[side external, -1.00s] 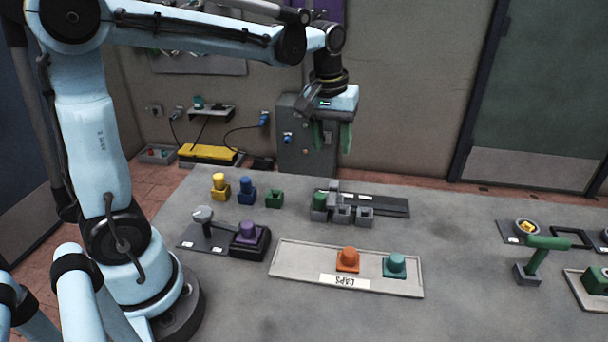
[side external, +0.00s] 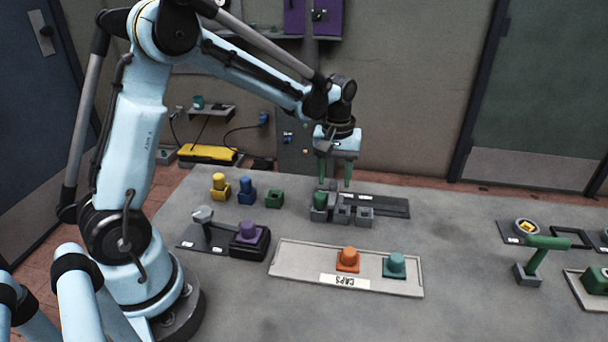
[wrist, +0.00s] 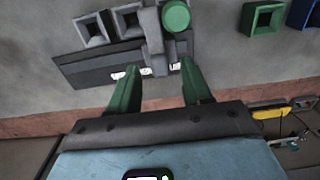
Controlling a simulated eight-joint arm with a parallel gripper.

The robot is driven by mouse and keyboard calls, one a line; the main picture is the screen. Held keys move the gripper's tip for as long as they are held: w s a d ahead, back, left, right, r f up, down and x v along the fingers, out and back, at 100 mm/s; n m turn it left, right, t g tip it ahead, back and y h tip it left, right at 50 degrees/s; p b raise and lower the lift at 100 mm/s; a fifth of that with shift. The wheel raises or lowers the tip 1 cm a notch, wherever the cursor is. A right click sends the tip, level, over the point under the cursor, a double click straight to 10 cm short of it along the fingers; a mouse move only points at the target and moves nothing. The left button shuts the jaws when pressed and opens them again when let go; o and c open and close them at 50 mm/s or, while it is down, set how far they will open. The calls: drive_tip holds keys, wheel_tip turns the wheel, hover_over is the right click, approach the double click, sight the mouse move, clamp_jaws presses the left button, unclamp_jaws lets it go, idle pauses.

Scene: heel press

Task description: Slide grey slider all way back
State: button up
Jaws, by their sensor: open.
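The grey slider (wrist: 153,42) is an upright bar with a wider foot in the wrist view. It sits on a dark track plate (wrist: 98,68) beside the green cylinder (wrist: 176,16). In the side view, the slider stands just below my gripper (side external: 335,182) and is partly hidden by it, at the left end of the dark track plate (side external: 388,205). My gripper's green fingers are open and point down. In the wrist view, the slider's near end lies between the lines of my two fingertips (wrist: 158,66). I cannot tell whether they touch it.
Grey open sockets (side external: 363,216) line the plate's front, with the green cylinder (side external: 319,200) at their left. Green, blue (side external: 246,191) and yellow (side external: 219,187) pieces stand to the left. The caps tray (side external: 300,268) lies in front, holding orange and teal caps.

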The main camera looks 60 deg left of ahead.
sight(334, 184)
drive_tip(key=shift+f, duration=1.65)
clamp_jaws()
